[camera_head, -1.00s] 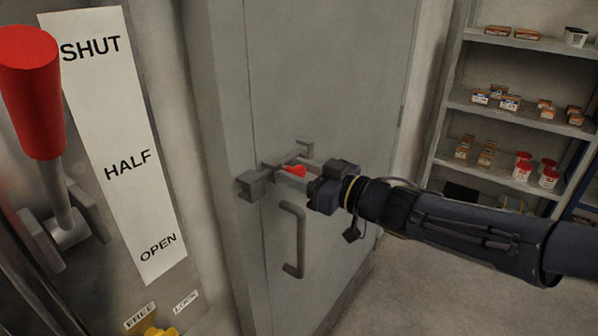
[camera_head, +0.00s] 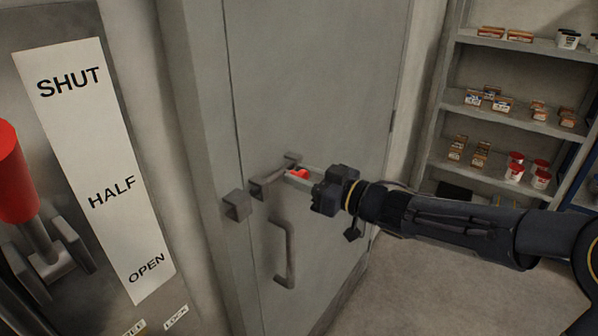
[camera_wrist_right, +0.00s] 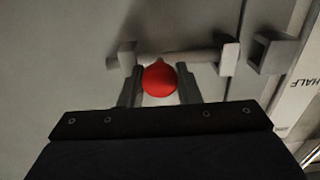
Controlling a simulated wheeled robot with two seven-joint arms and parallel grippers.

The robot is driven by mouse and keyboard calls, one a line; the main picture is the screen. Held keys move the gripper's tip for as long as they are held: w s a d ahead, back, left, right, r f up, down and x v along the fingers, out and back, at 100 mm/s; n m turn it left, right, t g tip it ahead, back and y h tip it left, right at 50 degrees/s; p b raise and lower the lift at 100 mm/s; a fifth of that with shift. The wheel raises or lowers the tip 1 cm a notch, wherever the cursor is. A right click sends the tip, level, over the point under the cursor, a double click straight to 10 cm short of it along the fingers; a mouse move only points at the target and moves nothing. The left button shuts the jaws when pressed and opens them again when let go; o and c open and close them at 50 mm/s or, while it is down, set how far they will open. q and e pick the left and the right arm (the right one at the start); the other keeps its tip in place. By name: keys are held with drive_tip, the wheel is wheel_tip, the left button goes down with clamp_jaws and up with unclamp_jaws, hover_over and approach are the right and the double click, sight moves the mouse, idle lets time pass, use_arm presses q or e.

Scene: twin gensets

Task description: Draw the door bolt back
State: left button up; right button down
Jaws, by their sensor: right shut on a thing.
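The door bolt (camera_wrist_right: 190,58) is a grey bar running through brackets on the grey door (camera_head: 310,90). Its red knob (camera_head: 298,174) sits between the fingers of my right gripper (camera_head: 305,178). In the right wrist view the right gripper (camera_wrist_right: 159,85) is shut on the round red knob (camera_wrist_right: 159,79). The square keeper (camera_head: 237,205) is on the frame left of the door edge. A gap shows between the keeper (camera_wrist_right: 270,54) and the near bolt bracket (camera_wrist_right: 229,58), with no bar across it. My left gripper is out of view.
A door handle (camera_head: 284,252) hangs below the bolt. A red-handled lever (camera_head: 14,175) stands beside a SHUT/HALF/OPEN label plate (camera_head: 100,170) at left. Shelves (camera_head: 535,50) with small boxes and tubs stand at right. The floor (camera_head: 400,285) beside the door looks clear.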

drive_tip(key=shift+w+d+r, duration=0.1)
drive_tip(key=c, duration=1.5)
unclamp_jaws()
drive_tip(key=o, duration=0.4)
drive_tip(key=shift+w+d, duration=0.15)
drive_tip(key=b+v, duration=0.1)
drive_tip(key=v, duration=0.6)
drive_tip(key=shift+s+d, duration=0.25)
drive_tip(key=shift+s, duration=0.1)
